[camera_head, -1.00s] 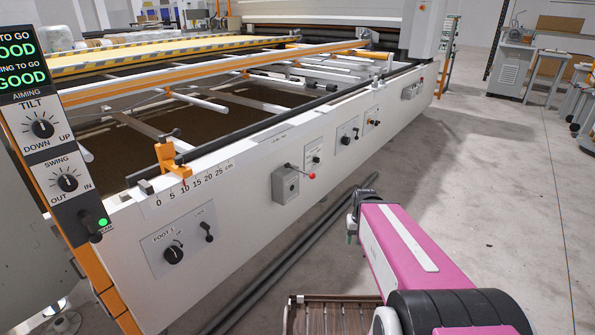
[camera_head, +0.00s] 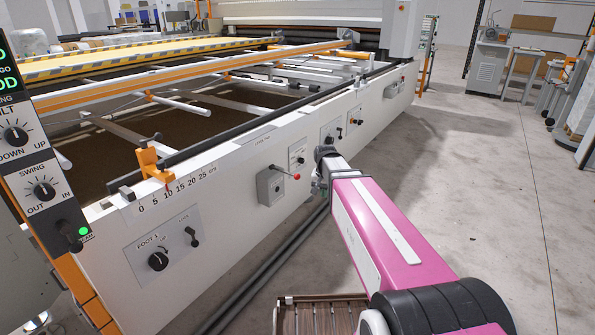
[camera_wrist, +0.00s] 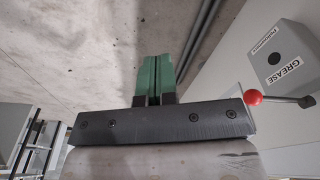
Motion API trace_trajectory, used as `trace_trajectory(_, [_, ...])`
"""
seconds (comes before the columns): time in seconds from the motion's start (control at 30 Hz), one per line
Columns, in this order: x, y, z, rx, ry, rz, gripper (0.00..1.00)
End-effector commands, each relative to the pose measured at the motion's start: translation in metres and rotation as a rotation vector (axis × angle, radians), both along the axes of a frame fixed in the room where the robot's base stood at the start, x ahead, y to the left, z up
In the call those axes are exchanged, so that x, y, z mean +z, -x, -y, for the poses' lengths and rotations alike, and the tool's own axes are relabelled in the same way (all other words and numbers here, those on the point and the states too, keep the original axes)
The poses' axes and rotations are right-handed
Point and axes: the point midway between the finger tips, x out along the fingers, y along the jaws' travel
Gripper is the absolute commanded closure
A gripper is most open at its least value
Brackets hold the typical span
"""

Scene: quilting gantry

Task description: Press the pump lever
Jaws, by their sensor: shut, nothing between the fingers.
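The pump lever is a thin rod with a red ball knob (camera_head: 296,177), sticking out from a grey box (camera_head: 269,188) on the gantry's white side panel. In the wrist view the box (camera_wrist: 283,55) reads "GREASE", and its red knob (camera_wrist: 253,97) shows right of my fingers. My gripper (camera_head: 316,188) is at the end of the pink arm, a little to the right of the knob in the head view. In the wrist view its green fingers (camera_wrist: 153,77) are shut together and empty. A gap shows between the fingers and the knob.
Other knobs and switches sit on the same panel, including a foot dial (camera_head: 158,261) and a small switch plate (camera_head: 297,154). A dark pipe (camera_head: 262,268) runs along the floor below. The floor (camera_head: 480,215) to the right is open.

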Motion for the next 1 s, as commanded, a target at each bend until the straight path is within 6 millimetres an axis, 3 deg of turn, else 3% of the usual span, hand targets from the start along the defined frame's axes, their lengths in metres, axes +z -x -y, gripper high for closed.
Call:
trace_trajectory(0.03, [0.013, -0.024, -0.010, -0.024, -0.001, 0.015, 1.00])
trace_trajectory(0.1, [0.031, -0.046, -0.022, -0.065, -0.001, 0.031, 1.00])
trace_trajectory(0.4, [0.108, -0.121, -0.072, -0.227, -0.016, 0.096, 1.00])
trace_trajectory(0.63, [0.141, -0.144, -0.092, -0.291, -0.025, 0.121, 1.00])
trace_trajectory(1.0, [0.145, -0.145, -0.094, -0.301, -0.027, 0.123, 1.00])
